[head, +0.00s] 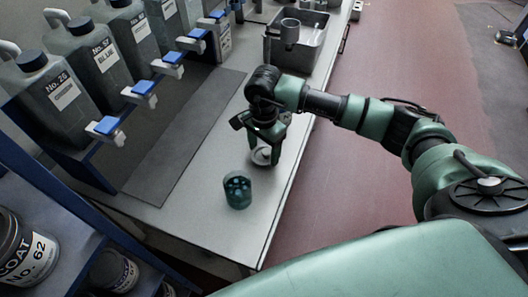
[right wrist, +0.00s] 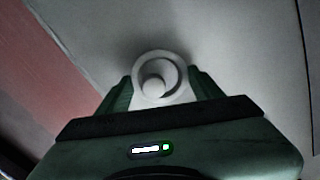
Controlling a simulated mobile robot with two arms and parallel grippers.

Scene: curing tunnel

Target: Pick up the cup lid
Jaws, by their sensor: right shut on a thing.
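The cup lid (head: 261,155) is a small white round piece at the table surface, just behind the teal cup. In the right wrist view the lid (right wrist: 158,82) shows as a white ring with a round knob, between the fingers. My right gripper (head: 264,152) is shut on the lid, pointing down at the table; it also shows in the right wrist view (right wrist: 160,90). Whether the lid still touches the table is hard to tell. A dark teal cup (head: 237,191) with openings in its top stands nearer. My left gripper is not in view.
The pale table (head: 220,225) has free room around the cup. A dark mat (head: 175,140) lies along its left side, below large grey jugs (head: 98,55) with blue-topped taps. A metal tray (head: 312,45) stands at the far end. Labelled cans (head: 25,250) sit on a blue shelf at lower left.

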